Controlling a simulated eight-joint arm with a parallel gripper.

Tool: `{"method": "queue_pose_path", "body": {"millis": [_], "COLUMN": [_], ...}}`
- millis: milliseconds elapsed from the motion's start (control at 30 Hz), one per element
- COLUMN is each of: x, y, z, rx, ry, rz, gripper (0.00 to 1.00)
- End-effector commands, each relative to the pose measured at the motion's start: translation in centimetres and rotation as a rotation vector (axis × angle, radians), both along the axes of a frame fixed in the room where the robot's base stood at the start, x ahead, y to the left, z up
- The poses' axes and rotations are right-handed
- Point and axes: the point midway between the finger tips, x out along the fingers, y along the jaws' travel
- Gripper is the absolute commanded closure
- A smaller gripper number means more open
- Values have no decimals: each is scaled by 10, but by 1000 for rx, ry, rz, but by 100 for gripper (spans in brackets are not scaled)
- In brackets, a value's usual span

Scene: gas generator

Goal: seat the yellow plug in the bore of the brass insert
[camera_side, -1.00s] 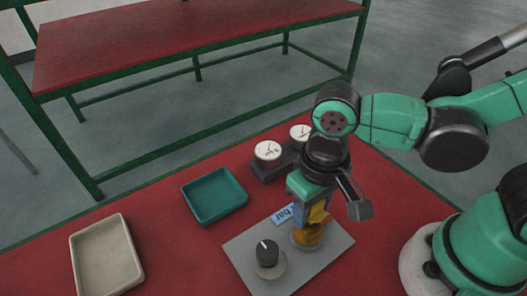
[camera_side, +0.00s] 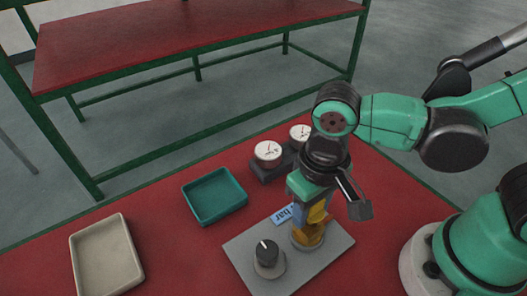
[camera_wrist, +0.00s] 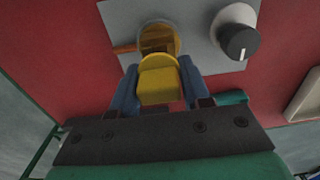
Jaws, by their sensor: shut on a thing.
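The yellow plug (camera_wrist: 158,82) is held between the two blue fingers of my gripper (camera_wrist: 158,92), which is shut on it. In the side view my gripper (camera_side: 307,213) points down over the brass insert (camera_side: 308,237), with the plug (camera_side: 317,213) partly hidden by the fingers. The brass insert (camera_wrist: 160,38) stands on the grey plate in the wrist view, its round bore visible just beyond the plug. The plug overlaps the near rim in that view; I cannot tell whether they touch.
The grey plate (camera_side: 244,250) carries a black knob (camera_side: 267,253) left of the insert and a blue "bar" label (camera_side: 283,215). Two white-faced gauges (camera_side: 268,151) stand behind. A teal tray (camera_side: 214,197) and a beige tray (camera_side: 106,256) lie to the left, with bare red tabletop between them.

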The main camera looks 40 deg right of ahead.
Motion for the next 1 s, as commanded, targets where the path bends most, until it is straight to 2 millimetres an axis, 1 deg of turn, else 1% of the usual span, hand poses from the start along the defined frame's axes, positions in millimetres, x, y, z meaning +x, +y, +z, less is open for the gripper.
{"method": "queue_pose_path", "body": {"millis": [333, 967, 1000], "x": [0, 0, 0], "y": [0, 0, 0], "z": [-1, -17, -17], "rx": [0, 0, 0], "ry": [0, 0, 0], "rz": [0, 0, 0], "gripper": [100, 100, 53]}}
